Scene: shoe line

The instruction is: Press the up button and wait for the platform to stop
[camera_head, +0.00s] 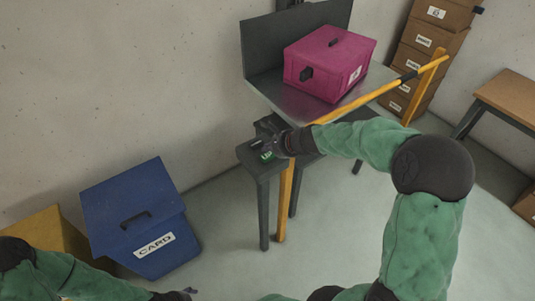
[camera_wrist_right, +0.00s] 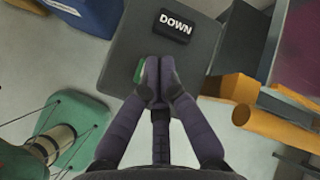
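The green up button (camera_head: 267,156) is on a dark control stand (camera_head: 249,157) in the head view. In the right wrist view a green edge of the button (camera_wrist_right: 139,72) shows beside my fingertips, which hide the rest. My right gripper (camera_wrist_right: 158,78) has its fingers together, with nothing seen between them, over the button; I cannot tell if they touch it. The black DOWN button (camera_wrist_right: 174,25) is beyond the fingertips. The grey platform (camera_head: 289,101) carries a magenta box (camera_head: 325,62). My left gripper (camera_head: 188,292) barely shows at the bottom edge of the head view.
A yellow bar (camera_head: 377,92) runs along the platform's front side. A blue CARD bin (camera_head: 132,212) and a yellow bin (camera_head: 55,229) stand at the left. Stacked brown boxes (camera_head: 428,41) and a wooden table (camera_head: 510,97) are at the right. Floor in front of the stand is clear.

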